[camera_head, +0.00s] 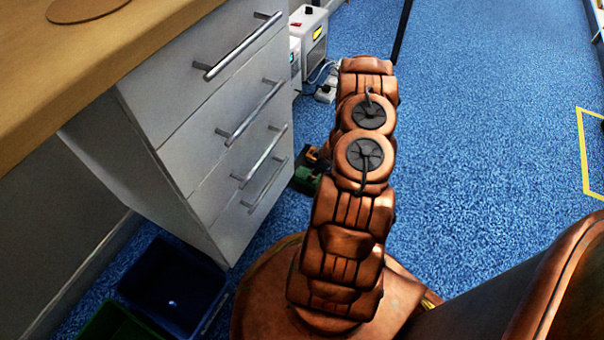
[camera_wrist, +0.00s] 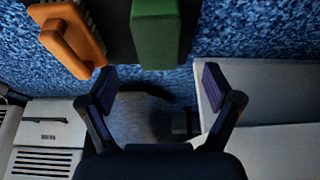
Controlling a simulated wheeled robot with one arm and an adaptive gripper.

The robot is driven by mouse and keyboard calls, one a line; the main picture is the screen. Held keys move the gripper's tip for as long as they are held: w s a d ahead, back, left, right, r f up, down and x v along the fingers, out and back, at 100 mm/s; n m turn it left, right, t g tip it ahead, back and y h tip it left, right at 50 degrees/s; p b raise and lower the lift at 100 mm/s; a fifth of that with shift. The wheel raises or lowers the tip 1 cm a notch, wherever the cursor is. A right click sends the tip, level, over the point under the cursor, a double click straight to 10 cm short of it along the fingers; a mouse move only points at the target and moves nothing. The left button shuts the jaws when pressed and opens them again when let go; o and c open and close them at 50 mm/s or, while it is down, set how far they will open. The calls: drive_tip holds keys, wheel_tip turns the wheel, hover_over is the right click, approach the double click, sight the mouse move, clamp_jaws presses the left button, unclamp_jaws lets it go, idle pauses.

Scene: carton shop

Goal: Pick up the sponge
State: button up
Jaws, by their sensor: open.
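A green block (camera_wrist: 155,32), which looks like the sponge, is at the top middle of the wrist view. It lies over a dark surface. My gripper (camera_wrist: 157,82) is open and empty, with its two fingers spread wide below the block in the picture. The block appears apart from both fingertips. In the head view, a small green patch (camera_head: 306,180) shows beside my arm, near the foot of the drawers. My arm hides most of that spot, and my gripper cannot be made out there.
An orange brush-like object (camera_wrist: 72,38) lies left of the green block. A white drawer unit (camera_head: 190,120) stands left of my arm, under a wooden worktop (camera_head: 110,45). White device boxes (camera_head: 309,30) stand behind it. A dark blue bin (camera_head: 172,285) is at lower left. Blue carpet (camera_head: 480,120) is open at right.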

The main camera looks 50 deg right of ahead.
drive_tip(key=shift+w+f, duration=0.2)
drive_tip(key=shift+f, duration=0.15)
drive_tip(key=shift+b+x, duration=0.65)
drive_tip(key=shift+x, duration=0.6)
drive_tip(key=shift+b+x, duration=1.25)
drive_tip(key=shift+x, duration=1)
drive_tip(key=shift+w, duration=0.1)
drive_tip(key=shift+f, duration=0.2)
drive_tip(key=c, duration=0.9)
